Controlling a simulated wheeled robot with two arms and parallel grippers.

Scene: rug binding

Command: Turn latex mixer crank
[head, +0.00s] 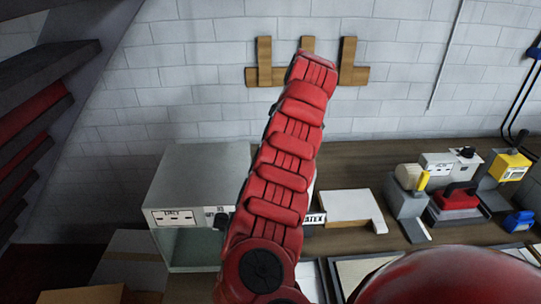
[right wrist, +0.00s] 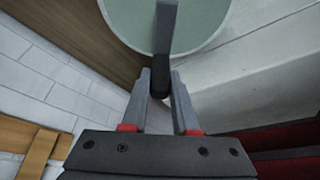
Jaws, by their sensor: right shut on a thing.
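In the right wrist view, a grey crank bar (right wrist: 166,35) crosses the rim of a round vessel (right wrist: 208,22) with a pale green inside. The near end of the bar is a dark grip. My right gripper (right wrist: 161,78) is shut on this end, one finger on each side. In the head view, my red arm stands across the middle and hides the crank, the vessel and the right gripper. Part of a label reading LATEX (head: 315,218) shows beside the arm. My left gripper is not in view.
A grey open-fronted box (head: 200,172) stands left of the arm on the wooden worktop (head: 352,162). A white block (head: 348,208) lies to the right, with small machines (head: 408,200) further right. A wooden rack (head: 348,62) hangs on the wall behind. Dark shelves (head: 48,62) rise at left.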

